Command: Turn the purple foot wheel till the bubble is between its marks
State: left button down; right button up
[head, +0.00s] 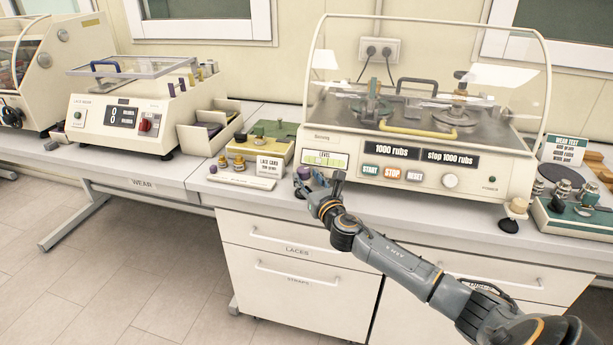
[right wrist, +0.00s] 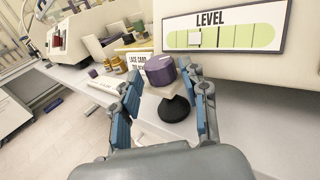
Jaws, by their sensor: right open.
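The purple foot wheel (head: 304,172) is at the front left corner of the rubbing machine (head: 480,178). In the right wrist view the wheel (right wrist: 160,71) sits above a round black foot (right wrist: 174,108). My right gripper (head: 322,182) is open at the wheel. In the right wrist view its fingers (right wrist: 165,80) are on either side of the wheel; I cannot tell if they touch it. The level (right wrist: 262,35) is a green strip on the machine's front. Its pale bubble (right wrist: 195,38) sits left of the strip's middle. My left gripper is not in view.
A lace card (head: 269,166) and green-yellow block stand left of the wheel. A flat pale strip (head: 241,180) lies in front of them. START, STOP and RESET buttons (head: 392,173) are right of the level.

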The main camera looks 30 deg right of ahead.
jog(key=shift+w+d, duration=0.15)
jog(key=shift+w, duration=0.45)
jog(key=c, duration=0.9)
